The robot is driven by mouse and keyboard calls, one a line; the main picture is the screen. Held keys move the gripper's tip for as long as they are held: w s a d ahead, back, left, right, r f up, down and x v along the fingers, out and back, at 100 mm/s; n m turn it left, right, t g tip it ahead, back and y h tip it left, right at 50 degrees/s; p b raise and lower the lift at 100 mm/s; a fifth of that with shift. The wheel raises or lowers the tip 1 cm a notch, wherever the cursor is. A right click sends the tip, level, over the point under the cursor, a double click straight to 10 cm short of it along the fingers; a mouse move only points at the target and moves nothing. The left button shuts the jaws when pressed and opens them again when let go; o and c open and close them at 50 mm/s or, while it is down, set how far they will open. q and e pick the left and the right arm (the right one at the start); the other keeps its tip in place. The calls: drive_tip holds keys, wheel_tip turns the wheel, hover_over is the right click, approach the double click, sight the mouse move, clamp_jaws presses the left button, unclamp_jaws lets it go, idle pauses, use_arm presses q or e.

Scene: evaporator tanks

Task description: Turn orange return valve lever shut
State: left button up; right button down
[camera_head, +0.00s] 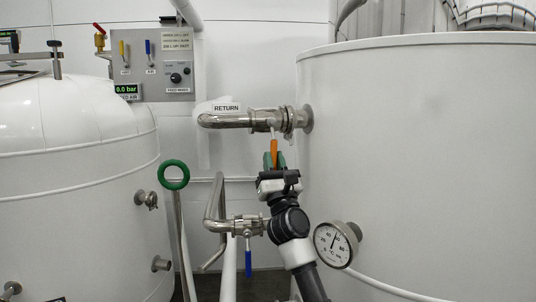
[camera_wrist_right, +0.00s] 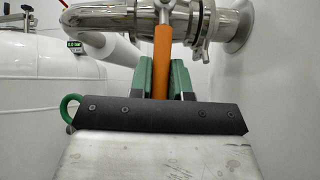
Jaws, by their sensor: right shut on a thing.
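The orange return valve lever (camera_head: 274,147) hangs straight down from the valve (camera_head: 274,123) on the steel return pipe (camera_head: 228,119), under the RETURN label. My right gripper (camera_head: 274,160) is at the lever's lower part. In the right wrist view the orange lever (camera_wrist_right: 162,62) runs down between the green fingers of my right gripper (camera_wrist_right: 163,80), which is shut on it. The lever's lower end is hidden behind the gripper body. My left gripper is not in view.
A large white tank (camera_head: 420,150) fills the right, with a round gauge (camera_head: 335,244) on its side. A second tank (camera_head: 75,190) stands left. A blue-handled valve (camera_head: 248,262) and a green ring handle (camera_head: 173,175) are lower. A control panel (camera_head: 150,65) hangs above.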

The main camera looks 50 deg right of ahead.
drive_tip(key=shift+s+d+n+y, duration=0.2)
drive_tip(key=shift+n+y, duration=0.2)
drive_tip(key=shift+n, duration=0.3)
drive_tip(key=c, duration=1.1)
unclamp_jaws()
drive_tip(key=b+v, duration=0.3)
drive_tip(key=v, duration=0.7)
drive_tip(key=shift+s+f, duration=0.1)
drive_tip(key=shift+f, duration=0.3)
